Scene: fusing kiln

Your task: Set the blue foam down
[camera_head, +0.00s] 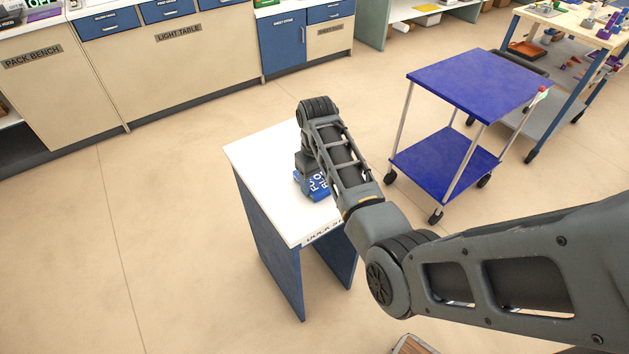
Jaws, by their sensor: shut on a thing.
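The blue foam (318,187) is a small blue block with white lettering, low over or on the white top of a small table with blue side panels (262,157). I cannot tell whether it touches the top. My gripper (308,178) points down at the foam and is shut on it. My wrist and forearm hide much of the foam and the fingertips.
A blue two-shelf cart on wheels (480,82) stands to the right of the white table. Cabinets marked light table (190,60) and pack bench (50,75) line the back. A cluttered workbench (575,20) is at the far right. Open floor lies at the left.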

